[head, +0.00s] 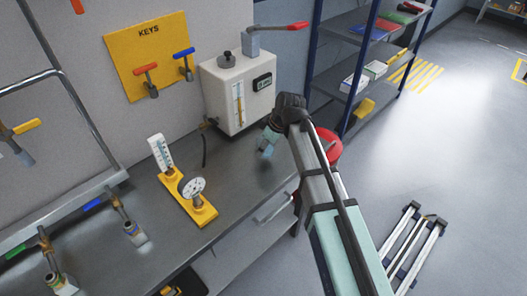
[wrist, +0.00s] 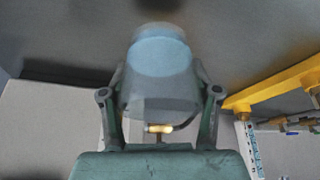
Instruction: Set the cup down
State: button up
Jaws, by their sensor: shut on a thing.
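The cup (wrist: 158,85) is a grey, smooth-sided vessel with a pale blue round face, seen in the wrist view. My gripper (wrist: 160,100) is shut on it, one finger on each side. In the head view my gripper (head: 267,145) hangs over the right part of the grey bench (head: 240,180), just in front of the white box with a gauge. The cup is small there and mostly merges with the fingers. I cannot tell whether it touches the bench.
The white box (head: 222,100) stands behind my gripper. Valved pipes fill the far left. A red round object (head: 328,148) is partly behind my arm. Shelves (head: 345,48) stand at the back.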

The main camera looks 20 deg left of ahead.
jog(key=shift+f+p, duration=0.4)
jog(key=shift+f, duration=1.4)
jog(key=shift+f, duration=0.1)
jog(key=shift+f, duration=0.1)
jog(key=o, duration=1.2)
jog(key=shift+o, duration=0.2)
jog(key=shift+r, duration=0.3)
jog(key=b+v, duration=0.2)
jog(key=v, duration=1)
